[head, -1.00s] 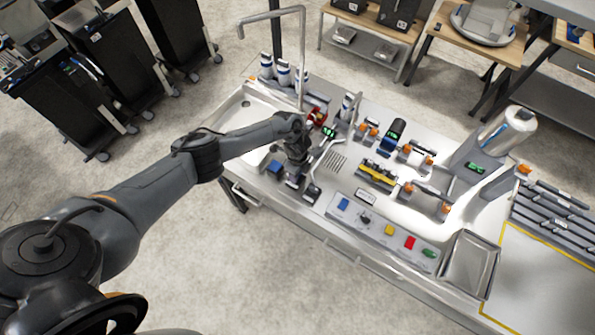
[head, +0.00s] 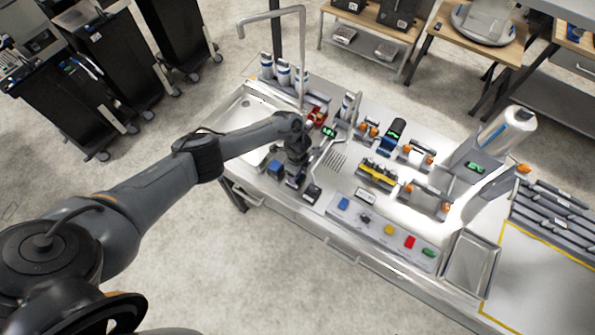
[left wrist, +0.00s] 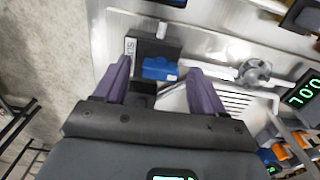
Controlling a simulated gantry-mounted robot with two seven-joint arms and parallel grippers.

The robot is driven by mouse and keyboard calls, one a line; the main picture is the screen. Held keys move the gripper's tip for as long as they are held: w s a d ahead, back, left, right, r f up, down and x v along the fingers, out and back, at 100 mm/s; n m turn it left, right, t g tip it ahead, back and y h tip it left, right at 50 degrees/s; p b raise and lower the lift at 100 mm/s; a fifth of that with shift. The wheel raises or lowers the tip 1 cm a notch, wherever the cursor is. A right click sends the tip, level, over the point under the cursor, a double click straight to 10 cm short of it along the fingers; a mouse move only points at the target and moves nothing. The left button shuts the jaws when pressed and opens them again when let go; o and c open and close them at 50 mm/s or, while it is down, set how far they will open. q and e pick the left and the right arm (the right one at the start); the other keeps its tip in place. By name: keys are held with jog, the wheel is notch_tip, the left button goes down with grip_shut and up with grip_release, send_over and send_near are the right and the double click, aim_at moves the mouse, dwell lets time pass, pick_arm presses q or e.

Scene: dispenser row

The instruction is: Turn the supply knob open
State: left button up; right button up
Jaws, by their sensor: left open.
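My left gripper (head: 294,180) hangs low over the left part of the bench, beside a dark box with a blue part (head: 276,168). In the left wrist view my gripper (left wrist: 159,68) is open, with two purple fingers apart and nothing held. The dark box's blue part (left wrist: 160,69) shows between the fingertips; I cannot tell the height gap. A round grey knob (left wrist: 255,72) sits on the metal to the right of the right finger, apart from it. Another small dark knob (head: 365,217) is on the front button panel.
A tall bent faucet (head: 301,60) rises behind the arm by the sink (head: 240,98). A green-lit display (left wrist: 305,92) stands right of the grey knob. The front panel (head: 375,236) carries coloured buttons, and a metal tray (head: 470,262) lies to its right.

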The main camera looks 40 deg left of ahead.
pick_arm(q)
notch_tip(320, 180, up, 11)
jog(key=shift+p, duration=0.35)
dwell(0.3)
jog(key=shift+f, duration=0.1)
